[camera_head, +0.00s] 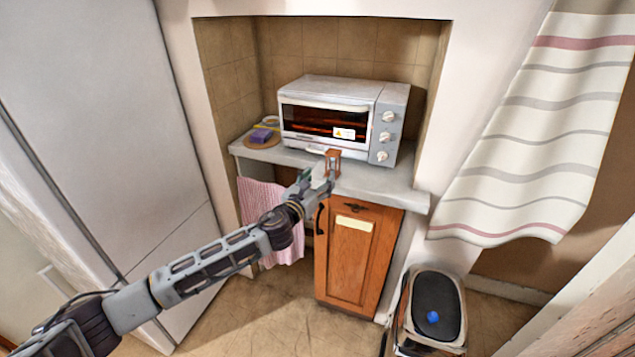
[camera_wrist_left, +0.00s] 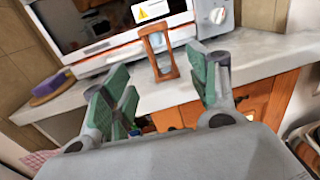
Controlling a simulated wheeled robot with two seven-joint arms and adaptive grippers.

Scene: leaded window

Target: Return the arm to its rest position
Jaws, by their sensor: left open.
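My left arm reaches in from the lower left of the head view, and its gripper (camera_head: 318,179) is at the front edge of the counter, before the toaster oven. In the wrist view the left gripper's (camera_wrist_left: 165,95) green-padded fingers are spread apart with nothing between them. A small wooden-framed hourglass (camera_head: 333,162) stands upright on the counter just beyond the fingertips; it also shows in the wrist view (camera_wrist_left: 158,54), apart from the fingers. My right gripper is in neither view.
A toaster oven (camera_head: 330,113) stands on the grey counter (camera_head: 385,185) in an alcove. A purple sponge (camera_head: 261,135) lies on a round board at left. Below are a wooden cabinet (camera_head: 355,265) and a pink towel (camera_head: 262,205). A bin (camera_head: 433,305) stands at right; a striped curtain (camera_head: 545,120) hangs above.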

